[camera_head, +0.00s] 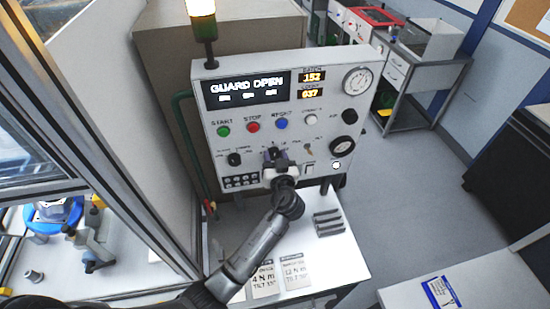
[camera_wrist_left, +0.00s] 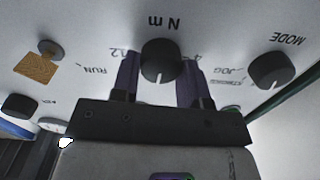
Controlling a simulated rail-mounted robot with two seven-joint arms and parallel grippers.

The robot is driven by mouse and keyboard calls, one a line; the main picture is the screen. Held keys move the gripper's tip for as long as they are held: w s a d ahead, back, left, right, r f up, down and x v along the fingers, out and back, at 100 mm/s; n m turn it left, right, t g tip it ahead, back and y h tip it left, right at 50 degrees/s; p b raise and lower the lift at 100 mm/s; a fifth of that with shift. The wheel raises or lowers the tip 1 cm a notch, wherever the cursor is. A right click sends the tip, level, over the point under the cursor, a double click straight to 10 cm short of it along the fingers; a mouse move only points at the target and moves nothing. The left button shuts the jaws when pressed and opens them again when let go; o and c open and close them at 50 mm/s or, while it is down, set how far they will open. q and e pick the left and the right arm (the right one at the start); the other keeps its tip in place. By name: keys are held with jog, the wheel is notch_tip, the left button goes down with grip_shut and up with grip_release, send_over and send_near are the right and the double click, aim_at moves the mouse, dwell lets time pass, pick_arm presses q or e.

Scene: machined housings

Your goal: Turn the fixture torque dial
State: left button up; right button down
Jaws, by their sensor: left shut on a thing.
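The torque dial is a black round knob labelled "N m" (camera_wrist_left: 160,58) on the pale control panel (camera_head: 215,140). In the left wrist view the panel lettering is upside down, and a pale pointer line shows on the knob's lower edge. My left gripper (camera_head: 277,160) reaches the lower middle of the panel. Its two purple fingers stand on either side of the knob and are shut on it; they also show in the left wrist view (camera_wrist_left: 158,84). In the head view the gripper covers most of the dial and its scale. My right gripper is not in view.
The MODE knob (camera_wrist_left: 272,70) is close beside the dial. A key switch with a tan tag (camera_wrist_left: 36,68) is on the other side. Printed cards (camera_head: 264,283) and dark bars (camera_head: 327,222) lie on the bench below. The panel display (camera_head: 247,88) reads "GUARD OPEN".

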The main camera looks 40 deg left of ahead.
pick_arm(q)
jog(key=shift+f+m+b, duration=0.1)
jog(key=shift+m+b, duration=0.2)
jog(key=shift+m, duration=0.4)
jog(key=m, duration=0.2)
jog(key=shift+m, duration=0.4)
jog(key=m, duration=0.4)
jog(key=shift+w+d+m, duration=0.1)
jog(key=shift+m, duration=0.2)
jog(key=m+p, duration=0.1)
jog(key=m, duration=0.3)
jog(key=shift+p, duration=0.3)
jog(key=shift+m+p, duration=0.7)
jog(key=shift+m, duration=1.1)
jog(key=shift+f+m, duration=0.1)
jog(key=shift+m, duration=0.2)
jog(key=o, duration=0.9)
